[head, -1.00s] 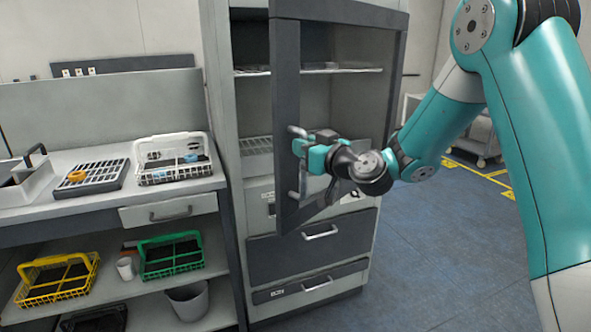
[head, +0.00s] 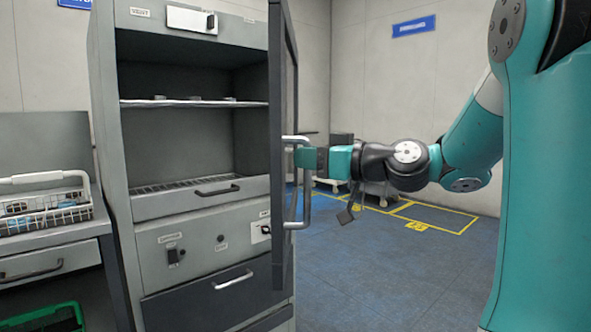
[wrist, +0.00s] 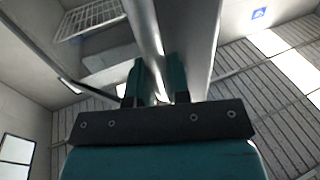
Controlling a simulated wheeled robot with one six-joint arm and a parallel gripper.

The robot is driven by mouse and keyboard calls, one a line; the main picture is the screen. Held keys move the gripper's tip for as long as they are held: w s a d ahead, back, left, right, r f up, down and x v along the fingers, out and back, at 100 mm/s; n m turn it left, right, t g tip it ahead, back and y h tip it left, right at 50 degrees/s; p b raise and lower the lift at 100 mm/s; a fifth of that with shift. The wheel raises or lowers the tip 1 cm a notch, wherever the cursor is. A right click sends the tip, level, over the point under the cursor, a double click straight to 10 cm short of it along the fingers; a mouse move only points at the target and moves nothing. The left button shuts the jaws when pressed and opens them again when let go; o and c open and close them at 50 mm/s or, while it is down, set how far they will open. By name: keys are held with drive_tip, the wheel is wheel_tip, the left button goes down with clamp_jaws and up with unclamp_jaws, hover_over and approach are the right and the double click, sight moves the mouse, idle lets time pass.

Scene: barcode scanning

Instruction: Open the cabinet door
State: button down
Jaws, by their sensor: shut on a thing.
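The cabinet (head: 165,215) stands left of centre in the head view, with its interior exposed. Its dark-framed door (head: 283,120) is swung out at the right side and appears nearly edge-on. The pale vertical door handle (head: 304,212) is on the door's right face. My gripper (head: 306,157) reaches from the right and is shut on the handle near its upper part. In the wrist view, the two teal fingers (wrist: 161,88) are on either side of the pale handle bar. The exact finger contact is hard to see.
A drawer (head: 215,195) and a lower dark drawer (head: 215,300) are closed. A bench with a white basket (head: 45,212) stands at left. Open blue floor (head: 380,275) lies at right, with a trolley (head: 375,190) behind my arm.

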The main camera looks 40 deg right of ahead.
drive_tip(key=shift+s+d, duration=0.35)
drive_tip(key=shift+d, duration=0.3)
drive_tip(key=c, duration=1.1)
unclamp_jaws()
wheel_tip(320, 180, up, 20)
drive_tip(key=p, duration=0.4)
drive_tip(key=shift+p, duration=0.3)
